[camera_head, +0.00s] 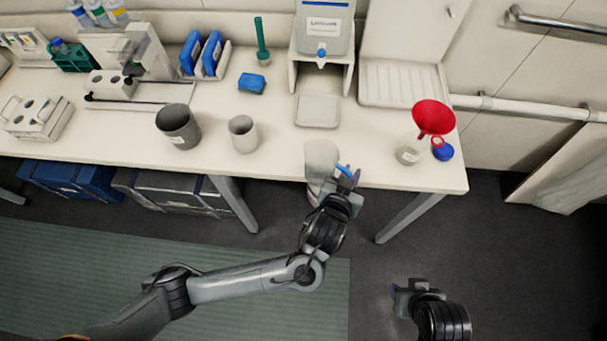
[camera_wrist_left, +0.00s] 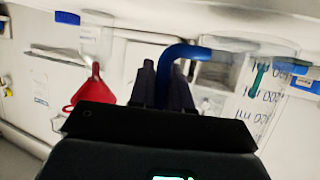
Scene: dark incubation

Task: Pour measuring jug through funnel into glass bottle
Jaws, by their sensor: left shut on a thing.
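The measuring jug (camera_head: 320,157) is clear with a blue handle (camera_head: 345,171). My left gripper (camera_head: 347,182) is shut on that handle and holds the jug at the table's front edge, looking roughly upright. In the left wrist view the handle (camera_wrist_left: 185,51) lies between the fingers, and the jug's wall (camera_wrist_left: 262,90) shows dark graduation marks. The red funnel (camera_head: 433,117) sits in the mouth of the glass bottle (camera_head: 410,149) at the table's right end. The jug is left of them and apart. My right gripper (camera_head: 400,292) is low in front of the table; its jaws are unclear.
A blue cap (camera_head: 443,150) lies right of the bottle. A grey beaker (camera_head: 178,127) and a smaller cup (camera_head: 243,134) stand left. A dispenser (camera_head: 324,30) with a blue tap stands behind, a pale tray (camera_head: 318,111) before it. Tabletop between jug and bottle is clear.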

